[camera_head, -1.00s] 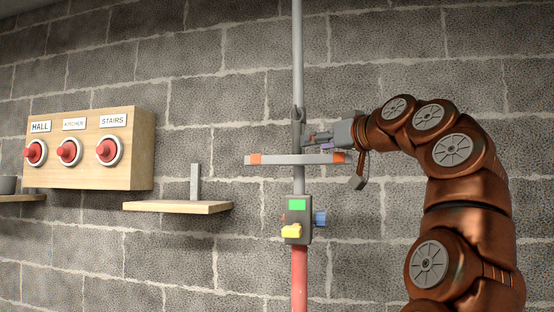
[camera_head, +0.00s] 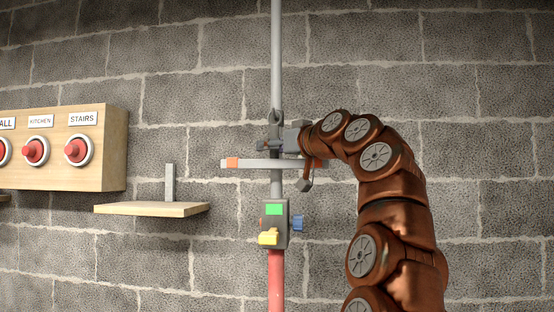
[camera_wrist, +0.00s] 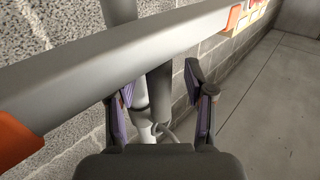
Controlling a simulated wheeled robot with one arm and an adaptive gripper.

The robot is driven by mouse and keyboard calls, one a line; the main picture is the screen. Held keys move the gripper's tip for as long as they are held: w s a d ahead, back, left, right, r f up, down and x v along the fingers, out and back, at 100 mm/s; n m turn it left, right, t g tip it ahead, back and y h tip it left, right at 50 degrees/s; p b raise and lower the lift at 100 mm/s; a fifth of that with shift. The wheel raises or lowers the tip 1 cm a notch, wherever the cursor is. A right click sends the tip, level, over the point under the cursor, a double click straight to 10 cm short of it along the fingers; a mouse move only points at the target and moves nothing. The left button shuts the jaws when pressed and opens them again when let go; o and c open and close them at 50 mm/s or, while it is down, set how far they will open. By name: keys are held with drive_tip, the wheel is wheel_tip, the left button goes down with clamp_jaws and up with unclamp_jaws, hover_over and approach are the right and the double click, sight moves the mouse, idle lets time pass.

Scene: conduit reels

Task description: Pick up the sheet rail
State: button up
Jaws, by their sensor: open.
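The sheet rail, as I take it, is a grey horizontal bar (camera_head: 252,164) with an orange band near its left end, crossing in front of the vertical pole in the head view. In the wrist view the bar (camera_wrist: 130,65) runs diagonally across the top, with orange at both sides. My gripper (camera_head: 268,144) is just above the bar at the pole. In the wrist view my gripper (camera_wrist: 161,112) is open, its purple-padded fingers apart. A grey post and ring show between them; I cannot tell any contact.
The grey pole (camera_head: 276,60) carries a box (camera_head: 274,232) with a green panel, yellow and blue knobs, above a red pipe (camera_head: 276,285). Left are a wooden shelf (camera_head: 150,209) with a grey upright and a wooden panel (camera_head: 108,150) with red buttons. The block wall stands behind.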

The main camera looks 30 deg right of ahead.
clamp_jaws()
drive_tip(key=shift+r, duration=0.15)
idle(0.5)
drive_tip(key=shift+r+p, duration=0.65)
drive_tip(key=shift+r, duration=0.1)
drive_tip(key=shift+s+a+f+b, duration=0.15)
drive_tip(key=shift+s+f+b, duration=0.1)
drive_tip(key=shift+b, duration=0.1)
drive_tip(key=s+a+b, duration=0.7)
drive_tip(key=s+a, duration=0.4)
drive_tip(key=s, duration=0.2)
drive_tip(key=shift+a+r, duration=0.15)
drive_tip(key=shift+a, duration=0.1)
